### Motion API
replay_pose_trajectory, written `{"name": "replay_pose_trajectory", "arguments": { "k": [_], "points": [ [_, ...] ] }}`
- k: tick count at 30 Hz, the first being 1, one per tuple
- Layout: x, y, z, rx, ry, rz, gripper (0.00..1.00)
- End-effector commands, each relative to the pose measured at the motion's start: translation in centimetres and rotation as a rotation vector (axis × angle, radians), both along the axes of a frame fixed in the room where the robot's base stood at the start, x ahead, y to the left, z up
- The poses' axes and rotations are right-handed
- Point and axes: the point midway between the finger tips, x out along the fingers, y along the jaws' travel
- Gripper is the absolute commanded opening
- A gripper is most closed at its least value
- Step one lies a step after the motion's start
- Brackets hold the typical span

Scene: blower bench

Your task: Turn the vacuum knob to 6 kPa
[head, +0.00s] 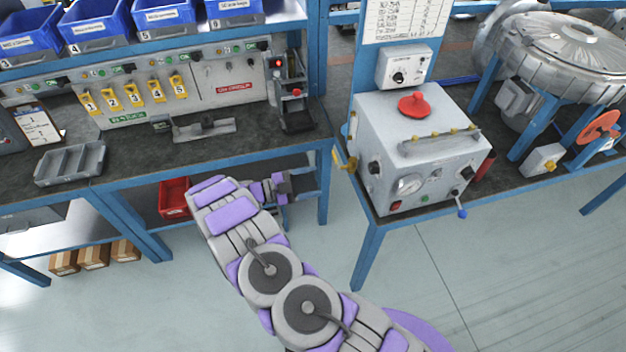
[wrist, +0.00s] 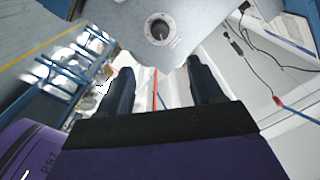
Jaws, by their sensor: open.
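A grey box unit (head: 425,125) stands on the right bench, with a round gauge (head: 408,185) on its front. A black knob (head: 375,168) is left of the gauge and another black knob (head: 467,172) is at its right. A smaller box above carries one more black knob (head: 398,77). I cannot tell which is the vacuum knob, nor read any kPa marking. My gripper (head: 285,186) is left of the unit, apart from it. In the wrist view, my open, empty gripper (wrist: 162,82) is below a dark round knob or port (wrist: 159,29) on a grey surface.
The left bench (head: 130,165) holds a grey tray (head: 70,163) and a panel with yellow numbered tags (head: 133,95). Blue bins (head: 95,25) are above. A red bin (head: 174,198) sits beneath. A blower (head: 560,45) is far right. The floor (head: 480,270) in front is clear.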

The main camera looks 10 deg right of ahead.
Motion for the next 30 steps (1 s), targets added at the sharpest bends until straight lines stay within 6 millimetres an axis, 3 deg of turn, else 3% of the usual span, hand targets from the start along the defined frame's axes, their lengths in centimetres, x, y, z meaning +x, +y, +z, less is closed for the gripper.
{"name": "replay_pose_trajectory", "arguments": {
  "k": [4,15,23,30],
  "points": [
    [-0.2,0.1,-0.2,0.0,0.136,0.009,0.66],
    [-1.3,0.1,-0.1,-0.047,0.81,0.045,0.66],
    [-1.3,-1.1,0.0,-0.054,0.895,0.047,0.66],
    [-1.1,-5.6,-0.1,-0.053,0.895,0.043,0.66]
  ]
}}
